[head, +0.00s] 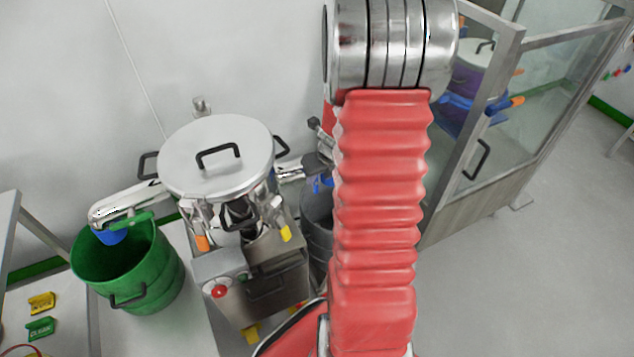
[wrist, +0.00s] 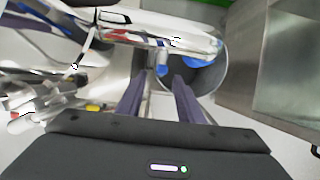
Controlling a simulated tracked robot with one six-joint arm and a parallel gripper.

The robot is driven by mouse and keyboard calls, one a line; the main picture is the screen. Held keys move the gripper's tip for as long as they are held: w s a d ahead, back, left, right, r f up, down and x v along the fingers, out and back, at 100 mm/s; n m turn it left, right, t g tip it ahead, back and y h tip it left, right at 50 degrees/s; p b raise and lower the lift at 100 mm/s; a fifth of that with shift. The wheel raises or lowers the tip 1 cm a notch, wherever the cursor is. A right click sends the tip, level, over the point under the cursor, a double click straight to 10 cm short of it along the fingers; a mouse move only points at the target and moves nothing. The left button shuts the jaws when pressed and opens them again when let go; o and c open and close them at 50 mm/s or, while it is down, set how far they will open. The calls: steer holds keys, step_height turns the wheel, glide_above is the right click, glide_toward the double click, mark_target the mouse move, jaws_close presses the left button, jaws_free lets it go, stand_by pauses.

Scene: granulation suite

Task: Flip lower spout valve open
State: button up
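The machine (head: 215,165) with a white lid has a metal spout on each side. The left spout (head: 125,205) carries a green lever (head: 140,220) and ends in a blue mouth over a green bucket. The right spout (head: 290,173) reaches over a grey bucket and is partly hidden by my arm. In the wrist view this spout (wrist: 160,28) crosses ahead of my gripper, with a blue handle (wrist: 162,60) below it and a blue mouth (wrist: 198,62) beside that. My gripper (wrist: 160,84) is open; the blue handle shows between and just beyond its fingertips. Contact cannot be told.
The grey bucket (head: 318,225) stands close to the machine, below the right spout. The green bucket (head: 125,270) stands at left. A metal-framed glass door (head: 480,130) is at right. A steel cabinet (wrist: 275,75) edges the wrist view's right. Open floor lies at the right.

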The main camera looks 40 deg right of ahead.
mark_target(317, 181)
steer(key=shift+x, duration=3.15)
steer(key=shift+c, duration=0.7)
steer(key=shift+d, duration=0.1)
jaws_close()
